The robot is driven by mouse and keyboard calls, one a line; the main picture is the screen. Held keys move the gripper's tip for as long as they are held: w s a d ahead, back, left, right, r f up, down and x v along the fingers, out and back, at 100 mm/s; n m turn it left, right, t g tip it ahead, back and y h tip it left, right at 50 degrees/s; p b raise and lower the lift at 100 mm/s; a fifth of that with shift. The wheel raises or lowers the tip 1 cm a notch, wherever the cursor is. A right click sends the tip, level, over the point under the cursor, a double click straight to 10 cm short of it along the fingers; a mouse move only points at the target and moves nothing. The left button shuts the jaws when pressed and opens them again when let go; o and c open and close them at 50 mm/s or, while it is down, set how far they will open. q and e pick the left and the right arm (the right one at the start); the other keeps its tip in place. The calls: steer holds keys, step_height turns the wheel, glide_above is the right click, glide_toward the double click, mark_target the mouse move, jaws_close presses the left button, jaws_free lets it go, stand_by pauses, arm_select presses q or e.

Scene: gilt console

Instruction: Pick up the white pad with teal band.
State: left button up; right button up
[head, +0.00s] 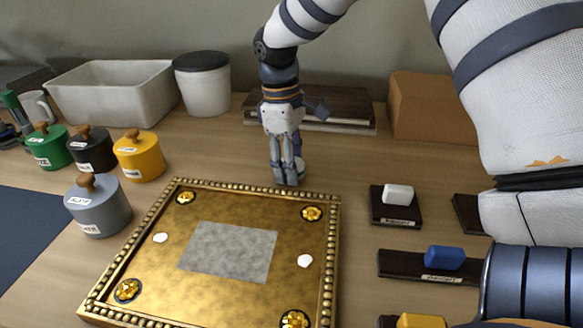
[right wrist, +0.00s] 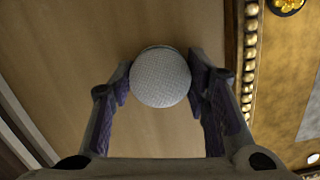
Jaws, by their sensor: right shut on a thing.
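My right gripper (head: 287,178) points down at the table just behind the gilt beaded panel (head: 180,272). In the right wrist view its two fingers (right wrist: 160,85) are shut on a round, white, finely textured pad (right wrist: 160,78), one finger on each side. I cannot tell whether the pad touches the table. My left gripper is not in view.
Lidded pots in green (head: 48,146), black (head: 91,150), yellow (head: 139,156) and grey (head: 96,206) stand left. A white bin (head: 112,92), white jar (head: 203,85), dark books (head: 337,105) and brown box (head: 433,105) stand behind. Dark stands with white (head: 398,194) and blue (head: 445,258) pieces are right.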

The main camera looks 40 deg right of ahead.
steer(key=shift+r, duration=0.1)
steer(key=shift+r, duration=0.4)
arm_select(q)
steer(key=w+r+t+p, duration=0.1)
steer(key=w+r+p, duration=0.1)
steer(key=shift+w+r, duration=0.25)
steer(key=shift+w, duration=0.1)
arm_select(e)
steer(key=s+a+r, duration=0.6)
steer(key=a+r, duration=0.6)
steer(key=shift+s+a, duration=0.15)
steer(key=shift+s, duration=0.25)
steer(key=shift+o, duration=0.3)
steer(key=shift+c, duration=0.7)
steer(key=shift+f, duration=0.1)
